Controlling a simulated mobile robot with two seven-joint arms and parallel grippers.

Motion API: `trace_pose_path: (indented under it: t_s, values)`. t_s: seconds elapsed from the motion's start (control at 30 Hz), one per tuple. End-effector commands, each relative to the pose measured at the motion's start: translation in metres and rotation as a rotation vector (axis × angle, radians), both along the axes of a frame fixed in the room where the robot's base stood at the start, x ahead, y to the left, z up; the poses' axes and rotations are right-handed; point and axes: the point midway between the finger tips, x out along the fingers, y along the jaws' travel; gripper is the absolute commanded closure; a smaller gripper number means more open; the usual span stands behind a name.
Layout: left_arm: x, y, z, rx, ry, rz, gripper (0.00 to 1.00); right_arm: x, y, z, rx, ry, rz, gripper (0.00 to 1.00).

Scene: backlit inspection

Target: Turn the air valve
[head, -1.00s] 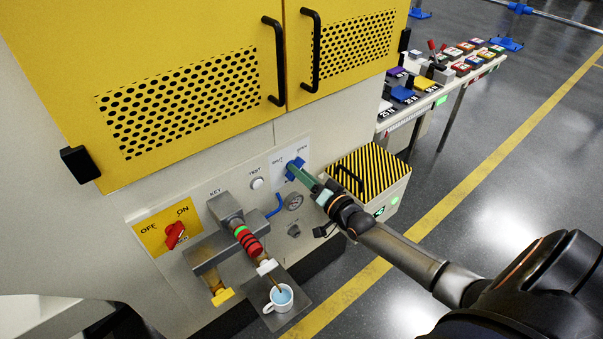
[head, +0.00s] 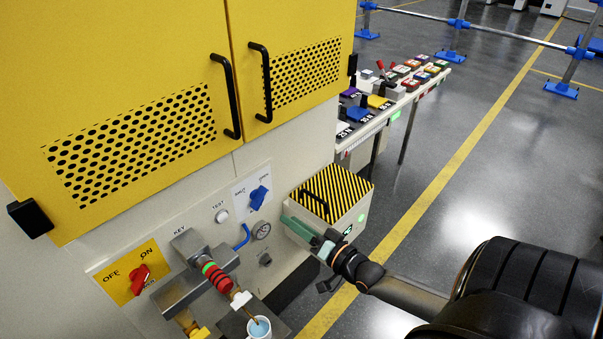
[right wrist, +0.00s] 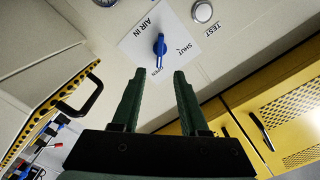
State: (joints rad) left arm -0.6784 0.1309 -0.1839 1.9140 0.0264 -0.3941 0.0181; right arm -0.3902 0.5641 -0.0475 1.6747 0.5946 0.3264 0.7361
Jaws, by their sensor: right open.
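The air valve is a blue knob (head: 259,197) on a white plate marked SHUT and OPEN, on the machine's front panel. In the head view its upper end leans right, toward the word OPEN. My left gripper is not in view.
A box with a black-and-yellow striped lid (head: 334,190) stands just behind my right gripper. The floor at right is open.

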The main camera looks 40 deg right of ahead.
Motion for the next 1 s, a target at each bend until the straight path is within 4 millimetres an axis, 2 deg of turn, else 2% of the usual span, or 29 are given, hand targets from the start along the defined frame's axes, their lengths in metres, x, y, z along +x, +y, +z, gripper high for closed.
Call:
trace_pose_path:
  t_s: [0.1,0.23,0.83,0.93,1.0]
  values:
    - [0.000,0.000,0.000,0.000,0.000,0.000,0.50,-0.013,-0.001,-0.001,0.000,0.002,-0.001,0.56]
    - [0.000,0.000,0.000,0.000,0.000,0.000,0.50,-0.019,-0.002,0.000,0.000,0.000,0.000,0.56]
    - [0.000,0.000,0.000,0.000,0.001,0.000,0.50,-0.020,-0.001,0.000,0.000,0.001,0.000,0.56]
    - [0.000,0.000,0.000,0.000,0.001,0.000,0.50,-0.025,0.008,-0.010,-0.026,0.031,0.010,0.56]
    - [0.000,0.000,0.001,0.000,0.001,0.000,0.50,-0.034,0.026,-0.027,-0.082,0.088,0.031,0.56]
